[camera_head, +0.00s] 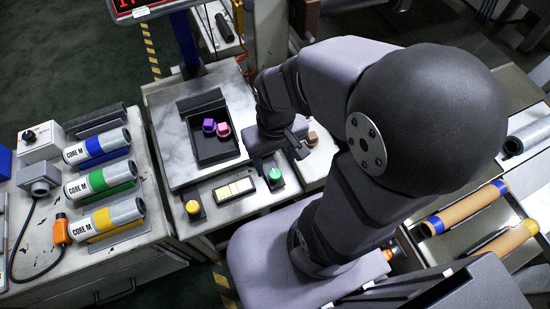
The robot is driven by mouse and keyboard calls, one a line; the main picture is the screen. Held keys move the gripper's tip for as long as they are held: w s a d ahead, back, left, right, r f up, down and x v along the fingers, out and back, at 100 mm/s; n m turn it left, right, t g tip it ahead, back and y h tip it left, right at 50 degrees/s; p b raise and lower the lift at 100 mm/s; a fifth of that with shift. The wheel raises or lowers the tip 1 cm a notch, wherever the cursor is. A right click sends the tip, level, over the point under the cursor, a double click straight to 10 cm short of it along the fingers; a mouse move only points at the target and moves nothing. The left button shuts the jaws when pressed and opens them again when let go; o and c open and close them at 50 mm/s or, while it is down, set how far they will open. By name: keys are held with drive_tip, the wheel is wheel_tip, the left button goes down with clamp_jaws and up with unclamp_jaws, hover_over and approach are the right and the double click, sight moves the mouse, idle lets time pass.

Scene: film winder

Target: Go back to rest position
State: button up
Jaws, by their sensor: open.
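My gripper (296,147) is at the end of my folded arm, above the right part of the middle bench. It is open and I see nothing held in it, though my wrist partly hides it. A purple piece (209,126) and a pink piece (223,130) lie in that tray.
On the left bench, several CORE M rolls lie in a rack: blue (97,147), green (99,180), yellow (102,218). A yellow button (193,208) and a pale switch panel (234,190) are at the bench front. Orange-brown rolls (465,207) lie at right. My arm hides much of the right side.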

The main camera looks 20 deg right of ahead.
wheel_tip(320, 180, up, 16)
drive_tip(key=p, duration=1.6)
